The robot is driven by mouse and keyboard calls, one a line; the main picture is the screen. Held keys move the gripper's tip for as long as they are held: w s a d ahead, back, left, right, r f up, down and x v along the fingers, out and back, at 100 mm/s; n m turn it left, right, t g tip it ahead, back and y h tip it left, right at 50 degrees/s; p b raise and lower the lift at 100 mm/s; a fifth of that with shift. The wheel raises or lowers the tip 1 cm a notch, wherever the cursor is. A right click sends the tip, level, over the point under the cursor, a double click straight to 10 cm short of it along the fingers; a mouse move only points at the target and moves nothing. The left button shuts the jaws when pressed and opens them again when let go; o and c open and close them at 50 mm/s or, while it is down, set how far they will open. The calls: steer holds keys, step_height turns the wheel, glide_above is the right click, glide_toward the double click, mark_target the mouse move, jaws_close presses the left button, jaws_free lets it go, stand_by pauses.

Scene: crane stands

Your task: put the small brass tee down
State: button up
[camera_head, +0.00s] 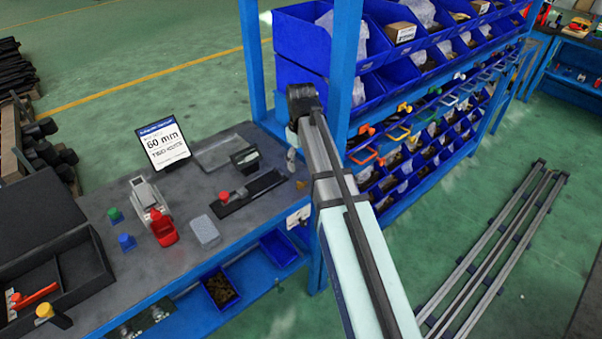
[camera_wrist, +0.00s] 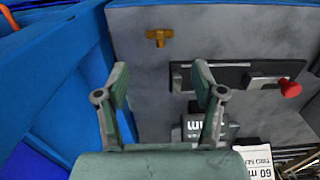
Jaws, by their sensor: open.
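The small brass tee (camera_wrist: 159,38) lies on the grey bench top in the wrist view, near the bench's edge. It shows as a small tan spot in the head view (camera_head: 301,184), beside my arm. My gripper (camera_wrist: 162,70) is open, with its two fingers wide apart and nothing between them. The tee appears beyond the fingertips in the wrist view, apart from both. In the head view my gripper is mostly hidden behind the end of my arm.
A black strip with a red knob (camera_wrist: 290,88) lies right of the tee. A small dark display block (camera_head: 245,159) and a 60 mm sign (camera_head: 163,144) stand on the bench (camera_head: 120,205). A blue rack post (camera_head: 345,60) and blue bins (camera_head: 300,35) stand close to my arm.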

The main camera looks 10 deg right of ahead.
steer(key=shift+r+b, duration=0.35)
steer(key=shift+r, duration=1.35)
steer(key=shift+f, duration=0.1)
